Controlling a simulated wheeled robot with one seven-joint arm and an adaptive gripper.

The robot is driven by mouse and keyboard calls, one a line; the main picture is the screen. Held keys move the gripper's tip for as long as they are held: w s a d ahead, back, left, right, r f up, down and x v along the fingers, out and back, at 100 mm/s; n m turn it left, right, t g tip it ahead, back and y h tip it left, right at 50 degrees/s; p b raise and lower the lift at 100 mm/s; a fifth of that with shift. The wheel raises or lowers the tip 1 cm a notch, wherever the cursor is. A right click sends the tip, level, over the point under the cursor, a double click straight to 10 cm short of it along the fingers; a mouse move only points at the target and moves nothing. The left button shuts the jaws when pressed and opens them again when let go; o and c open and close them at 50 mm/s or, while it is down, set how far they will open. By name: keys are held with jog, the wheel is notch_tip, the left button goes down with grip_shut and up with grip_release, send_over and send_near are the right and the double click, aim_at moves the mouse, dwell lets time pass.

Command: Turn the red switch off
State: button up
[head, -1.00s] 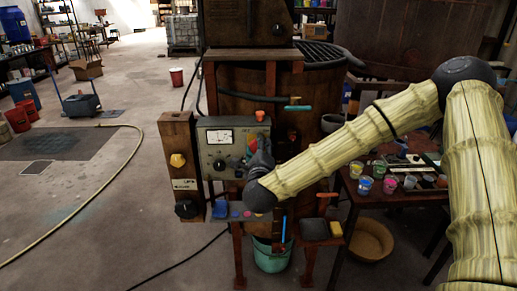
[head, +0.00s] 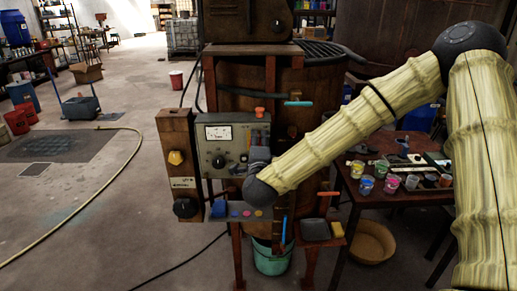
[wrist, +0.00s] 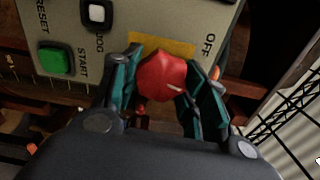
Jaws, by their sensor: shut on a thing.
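The red switch (wrist: 162,76) is a rounded red knob with a small white mark on its right side. It sits on a yellow plate (wrist: 160,45) on the grey control panel (head: 212,133), with the word OFF to its upper right in the wrist view. My gripper (wrist: 164,84) has its teal-lined fingers on either side of the knob and is shut on it. The white mark lies near the right finger. In the head view my gripper (head: 259,154) is at the panel's lower right, and the red switch is hidden behind it.
A green START button (wrist: 54,60) and a white JOG button (wrist: 96,13) lie left of the knob. An orange-red knob (head: 259,112) tops the panel. A wooden post with a yellow knob (head: 176,158) stands left. A shelf (head: 222,214) juts out below.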

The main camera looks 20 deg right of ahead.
jog(key=n+b, duration=0.1)
jog(key=n, duration=0.4)
jog(key=shift+a+n, duration=0.1)
jog(key=shift+n, duration=0.3)
jog(key=n+b, duration=0.1)
jog(key=n, duration=0.4)
jog(key=shift+n, duration=0.4)
jog(key=o, duration=1)
jog(key=shift+r, duration=0.1)
jog(key=shift+o, duration=0.2)
jog(key=v, duration=1.2)
